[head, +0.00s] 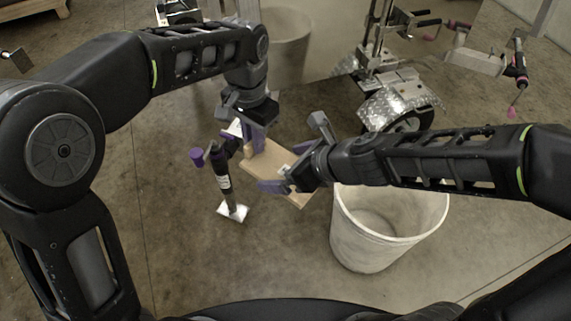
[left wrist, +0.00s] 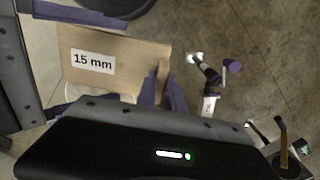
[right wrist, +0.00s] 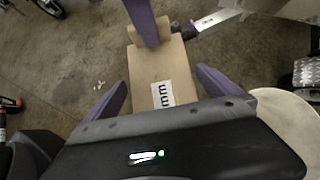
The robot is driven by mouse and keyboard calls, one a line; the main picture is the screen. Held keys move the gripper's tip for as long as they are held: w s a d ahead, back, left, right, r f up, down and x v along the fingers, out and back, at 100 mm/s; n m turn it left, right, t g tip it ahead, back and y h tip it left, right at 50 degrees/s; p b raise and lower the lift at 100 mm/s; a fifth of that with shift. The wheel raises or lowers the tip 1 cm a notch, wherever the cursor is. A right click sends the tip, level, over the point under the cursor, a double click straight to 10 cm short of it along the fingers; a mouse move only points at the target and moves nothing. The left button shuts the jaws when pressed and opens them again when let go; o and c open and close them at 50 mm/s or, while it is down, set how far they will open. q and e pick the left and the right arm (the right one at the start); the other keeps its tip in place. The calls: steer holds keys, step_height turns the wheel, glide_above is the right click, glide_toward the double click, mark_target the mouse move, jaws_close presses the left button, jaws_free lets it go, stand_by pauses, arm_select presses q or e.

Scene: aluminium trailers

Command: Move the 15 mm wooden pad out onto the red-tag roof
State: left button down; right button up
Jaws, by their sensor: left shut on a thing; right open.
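The wooden pad (head: 270,166) is a light tan board with a white label reading "15 mm" in the left wrist view (left wrist: 125,60). My left gripper (head: 254,141) is shut on a small raised block at its far end and holds it off the floor. My right gripper (head: 293,156) is open at the pad's near end. In the right wrist view its purple fingers stand on either side of the pad (right wrist: 150,68), with gaps. I cannot make out a red-tag roof in any view.
A whitish bin (head: 372,235) stands below my right forearm; another bin (head: 285,45) is behind. A jack with a purple handle (head: 222,180) stands left of the pad. A trailer with a diamond-plate fender (head: 395,105) is at the back right. The floor at front centre is clear.

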steer(key=shift+c, duration=0.4)
steer(key=c, duration=1.4)
arm_select(q)
steer(key=c, duration=1.4)
jaws_free()
steer(key=shift+o, duration=0.2)
steer(key=shift+r, duration=0.1)
step_height(320, 180, up, 7)
steer(key=shift+r, duration=0.15)
